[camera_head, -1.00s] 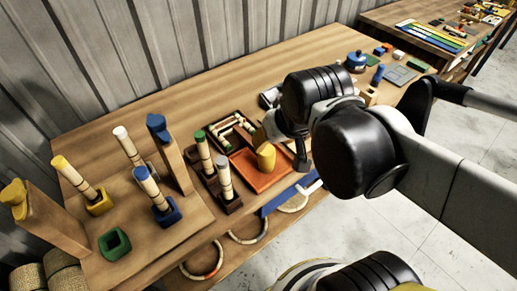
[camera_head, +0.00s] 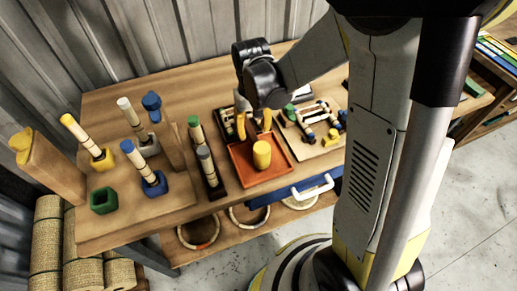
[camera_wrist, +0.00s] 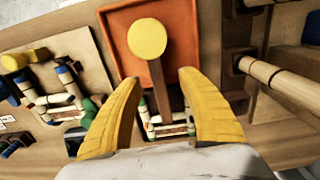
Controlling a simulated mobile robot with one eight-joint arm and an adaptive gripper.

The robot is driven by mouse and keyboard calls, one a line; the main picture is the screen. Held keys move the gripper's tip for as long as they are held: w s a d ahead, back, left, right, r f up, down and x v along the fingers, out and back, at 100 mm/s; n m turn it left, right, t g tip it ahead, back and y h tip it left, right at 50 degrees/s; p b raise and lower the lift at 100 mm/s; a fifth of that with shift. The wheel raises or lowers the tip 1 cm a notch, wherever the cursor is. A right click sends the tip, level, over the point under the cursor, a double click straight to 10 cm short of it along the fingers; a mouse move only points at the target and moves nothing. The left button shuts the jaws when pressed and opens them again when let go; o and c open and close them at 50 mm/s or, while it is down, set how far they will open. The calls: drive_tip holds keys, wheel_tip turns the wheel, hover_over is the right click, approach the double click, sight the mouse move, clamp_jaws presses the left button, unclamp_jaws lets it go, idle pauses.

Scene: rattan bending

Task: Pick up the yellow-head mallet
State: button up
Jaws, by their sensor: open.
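The yellow-head mallet (camera_head: 262,155) rests at the orange tray (camera_head: 246,177), its round yellow head over the tray. In the wrist view its yellow head (camera_wrist: 147,38) is nearest the top, and its brown handle runs down toward my gripper. My gripper (camera_head: 254,121) is open behind the head, with its yellow fingers pointing down. In the wrist view my gripper (camera_wrist: 158,82) has one finger on each side of the handle, with visible gaps. The handle is mostly hidden in the head view.
A board with small jointed parts (camera_head: 310,125) lies right of the tray. A dark stand with upright rods (camera_head: 207,170) is close on its left. More rods in coloured holders (camera_head: 150,180) stand further left. A blue bar (camera_head: 285,193) runs along the front edge.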

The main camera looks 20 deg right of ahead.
sight(255, 139)
drive_tip(key=f, duration=0.2)
drive_tip(key=f+b, duration=0.1)
drive_tip(key=f, duration=0.1)
drive_tip(key=f+b, duration=0.1)
drive_tip(key=f, duration=0.1)
drive_tip(key=shift+w+d+f, duration=0.1)
drive_tip(key=shift+d+f, duration=0.1)
drive_tip(key=shift+d, duration=0.1)
drive_tip(key=shift+r, duration=0.1)
clamp_jaws()
